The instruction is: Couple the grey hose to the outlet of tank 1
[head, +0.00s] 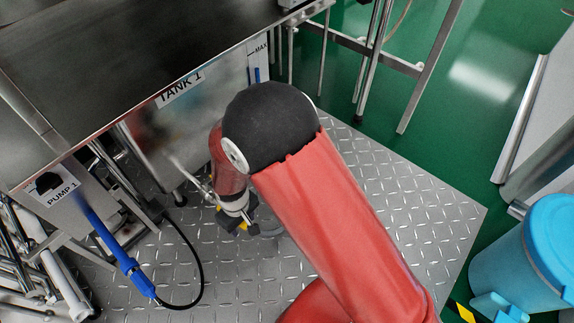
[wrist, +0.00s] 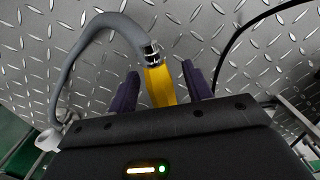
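The grey hose (wrist: 83,50) curves in an arc across the left of the wrist view. Its near end has a metal collar (wrist: 151,53) and a yellow grip (wrist: 160,86). My gripper (wrist: 160,70) has one dark finger on each side of the yellow grip, with a narrow gap showing on both sides, so it looks open around it. In the head view my gripper (head: 238,218) is low over the floor beside tank 1 (head: 190,125), with a bit of yellow at it. The tank's outlet cannot be made out clearly.
A plate labelled PUMP 1 (head: 61,194) is at the left, with a blue-handled wand (head: 132,275) and a looping black hose (head: 202,274). A blue bin (head: 522,255) stands at the right. Open tread-plate floor (head: 420,205) lies between my arm and the bin.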

